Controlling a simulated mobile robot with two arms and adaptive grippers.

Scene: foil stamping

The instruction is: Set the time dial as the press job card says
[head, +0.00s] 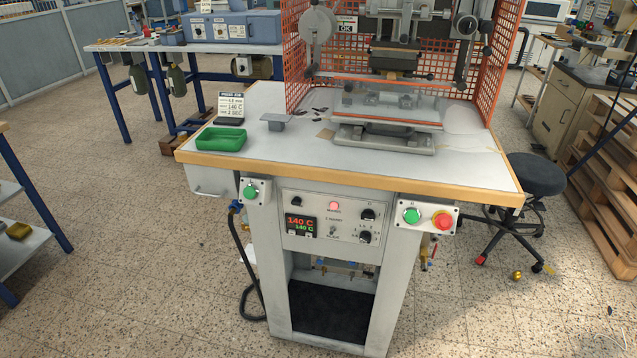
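The press job card (231,104) stands upright in a dark holder at the back left of the press table. Its lines are small; 140 C is legible, and the bottom line seems to read 2 SEC. The control panel (313,242) is on the front of the press. It has two black knobs at its right, an upper knob (368,214) and a lower knob (365,237), and another black knob (297,201) at upper left. Their labels and pointer settings are too small to read, so I cannot tell which is the time dial. Neither gripper is in view.
The temperature display (300,225) shows 140 C twice. A red lamp (333,205) is lit above a toggle switch (332,231). Green buttons (250,191) (411,215) and a red button (442,220) flank the panel. A green tray (221,139) sits above. The floor in front is clear.

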